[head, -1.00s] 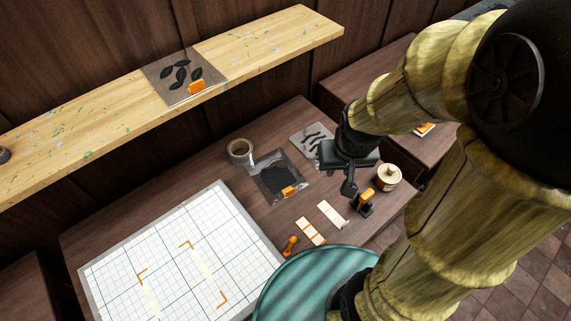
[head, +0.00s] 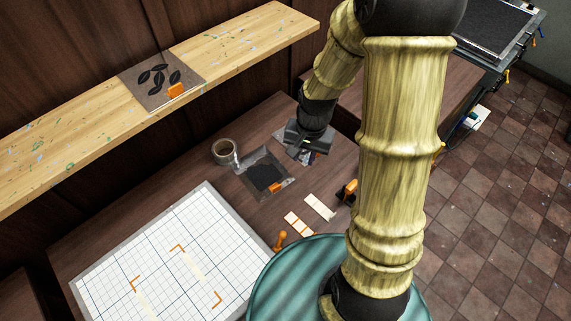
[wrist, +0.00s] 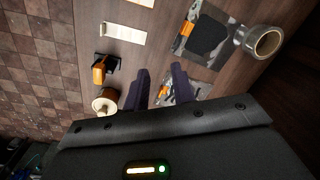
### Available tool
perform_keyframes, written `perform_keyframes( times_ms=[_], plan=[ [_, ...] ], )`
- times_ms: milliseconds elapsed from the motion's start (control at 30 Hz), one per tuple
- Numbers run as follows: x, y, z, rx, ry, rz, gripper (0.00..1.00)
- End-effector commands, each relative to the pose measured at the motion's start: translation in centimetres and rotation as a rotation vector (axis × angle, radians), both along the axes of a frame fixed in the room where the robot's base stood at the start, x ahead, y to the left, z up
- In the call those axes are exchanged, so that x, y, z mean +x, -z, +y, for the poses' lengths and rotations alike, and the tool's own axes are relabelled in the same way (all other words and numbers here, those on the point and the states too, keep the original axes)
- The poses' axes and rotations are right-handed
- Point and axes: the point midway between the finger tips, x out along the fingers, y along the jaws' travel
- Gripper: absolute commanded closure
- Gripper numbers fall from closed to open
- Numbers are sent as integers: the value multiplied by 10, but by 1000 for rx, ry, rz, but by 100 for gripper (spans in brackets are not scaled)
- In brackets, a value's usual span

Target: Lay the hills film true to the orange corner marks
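A clear film with a solid dark shape, which looks like the hills film (head: 266,157), lies flat on the brown table with an orange tab at its near edge. It also shows in the wrist view (wrist: 219,61). The white gridded board (head: 110,259) lies to its left, with orange corner marks (head: 178,247) on it. My gripper (head: 297,153) is above the table, right of that film. In the wrist view my gripper (wrist: 160,68) has its two fingers apart with nothing between them. Another film with dark wavy strokes (wrist: 183,90) lies beneath, partly hidden by the fingers.
A tape roll (head: 225,151) stands behind the dark-shape film. White strips (head: 320,207), an orange-handled tool (head: 280,240) and an orange-handled stamp (wrist: 100,70) lie nearby. A round jar (wrist: 105,101) is beside the stamp. A leaf-pattern film (head: 160,85) rests on the wooden shelf.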

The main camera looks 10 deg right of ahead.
Motion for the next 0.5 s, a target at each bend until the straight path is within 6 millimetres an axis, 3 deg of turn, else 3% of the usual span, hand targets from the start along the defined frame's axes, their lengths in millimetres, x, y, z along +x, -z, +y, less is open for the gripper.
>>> perform_keyframes(
  times_ms=[300,500],
  plan=[
    [38,80,27,128,412,209,75],
    [47,111,40,177,592,301,75]
  ],
)
